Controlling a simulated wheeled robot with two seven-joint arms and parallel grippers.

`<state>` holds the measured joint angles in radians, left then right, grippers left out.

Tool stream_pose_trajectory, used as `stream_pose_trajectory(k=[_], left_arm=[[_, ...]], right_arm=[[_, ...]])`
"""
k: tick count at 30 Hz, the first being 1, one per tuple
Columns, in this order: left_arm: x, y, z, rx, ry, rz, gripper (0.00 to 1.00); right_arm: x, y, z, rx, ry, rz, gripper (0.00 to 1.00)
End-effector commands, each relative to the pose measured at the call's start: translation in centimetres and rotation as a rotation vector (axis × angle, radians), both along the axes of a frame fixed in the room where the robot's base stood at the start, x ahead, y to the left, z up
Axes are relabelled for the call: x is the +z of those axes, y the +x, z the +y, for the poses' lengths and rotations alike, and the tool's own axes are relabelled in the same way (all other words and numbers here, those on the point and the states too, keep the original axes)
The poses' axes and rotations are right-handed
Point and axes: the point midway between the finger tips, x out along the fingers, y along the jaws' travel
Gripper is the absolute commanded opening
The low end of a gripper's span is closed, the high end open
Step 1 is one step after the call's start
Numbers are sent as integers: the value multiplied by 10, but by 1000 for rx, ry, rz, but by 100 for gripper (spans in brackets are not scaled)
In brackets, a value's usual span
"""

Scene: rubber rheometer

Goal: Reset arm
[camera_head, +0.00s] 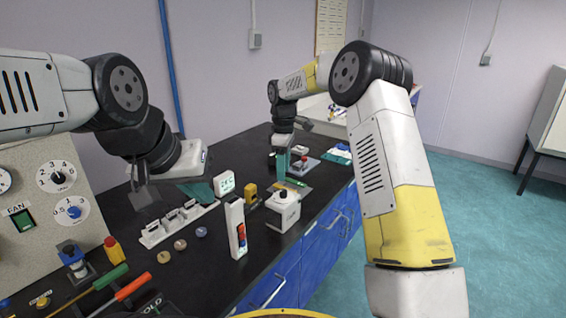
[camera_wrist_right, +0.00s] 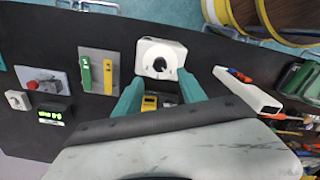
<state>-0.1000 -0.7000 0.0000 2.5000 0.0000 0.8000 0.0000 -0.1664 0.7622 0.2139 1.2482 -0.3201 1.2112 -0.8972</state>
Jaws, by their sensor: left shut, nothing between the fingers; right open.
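My left gripper (camera_head: 197,190) has teal fingers closed together and empty, above the bench behind a white rack. My right gripper (camera_head: 281,170) hangs fingers-down over the bench, behind a white device with a black knob (camera_head: 284,210). In the right wrist view its two teal fingers (camera_wrist_right: 160,84) are spread apart with nothing held. The white device (camera_wrist_right: 162,58) appears just beyond the fingertips, and a yellow instrument (camera_wrist_right: 150,102) lies below between the fingers. Whether the fingertips touch anything cannot be told.
A dial panel (camera_head: 35,215) stands at left. Colored strips on a plate (camera_wrist_right: 98,70) lie beside the right gripper. Blue cabinets form the front edge.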

Motion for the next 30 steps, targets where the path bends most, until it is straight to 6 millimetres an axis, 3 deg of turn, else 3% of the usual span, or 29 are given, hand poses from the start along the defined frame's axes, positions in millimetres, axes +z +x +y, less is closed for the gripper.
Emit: stream_pose_trajectory(k=[5,8,12,18,24,30], left_arm=[[0,0,0,0,0,0,0],[0,0,0,0,0,0,0],[0,0,0,0,0,0,0],[0,0,0,0,0,0,0],[0,0,0,0,0,0,0],[0,0,0,0,0,0,0]], right_arm=[[39,-18,-16,-87,14,-47,48],[75,-42,-32,-185,33,-91,48],[117,-86,-57,-348,74,-150,48],[158,-158,-91,-590,155,-227,48],[174,-235,-118,-840,267,-288,48],[166,-306,-134,-1071,399,-325,48]])
